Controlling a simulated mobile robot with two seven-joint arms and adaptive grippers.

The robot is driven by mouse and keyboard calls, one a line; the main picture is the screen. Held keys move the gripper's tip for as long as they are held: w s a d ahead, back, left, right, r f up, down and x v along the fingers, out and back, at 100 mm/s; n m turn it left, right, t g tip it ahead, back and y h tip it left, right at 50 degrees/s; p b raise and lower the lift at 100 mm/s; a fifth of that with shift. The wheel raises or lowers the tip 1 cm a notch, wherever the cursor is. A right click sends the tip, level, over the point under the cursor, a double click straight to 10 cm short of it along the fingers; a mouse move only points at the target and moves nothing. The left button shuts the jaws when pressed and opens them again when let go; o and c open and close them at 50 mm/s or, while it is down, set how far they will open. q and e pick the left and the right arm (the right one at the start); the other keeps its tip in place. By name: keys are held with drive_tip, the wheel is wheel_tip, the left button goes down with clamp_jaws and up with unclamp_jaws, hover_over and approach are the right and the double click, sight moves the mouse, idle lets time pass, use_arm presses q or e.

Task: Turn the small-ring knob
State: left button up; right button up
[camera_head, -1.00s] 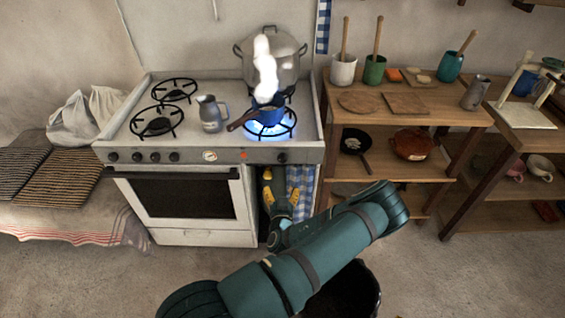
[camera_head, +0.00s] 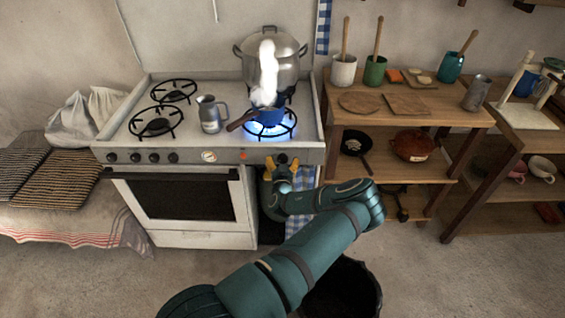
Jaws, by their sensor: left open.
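The white stove (camera_head: 225,158) has several dark knobs (camera_head: 154,158) at the left of its front panel and a single dark knob (camera_head: 283,158) near the right end. No label shows which is the small-ring knob. My left gripper (camera_head: 283,164), with yellow fingertips, is open at the right-end knob. One fingertip is on each side of it, just at or below it; I cannot tell whether they touch it. The gripper points up toward the panel. My right gripper is not in view.
A blue pan (camera_head: 268,115) sits over a lit blue flame at the front right burner, with white steam above. A large steel pot (camera_head: 283,68) stands behind, and a grey jug (camera_head: 210,114) stands left of the pan. Wooden shelves (camera_head: 400,115) stand to the right.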

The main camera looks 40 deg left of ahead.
use_arm(q)
drive_tip(key=shift+w+a, duration=0.1)
drive_tip(key=shift+w, duration=0.05)
drive_tip(key=c, duration=1.2)
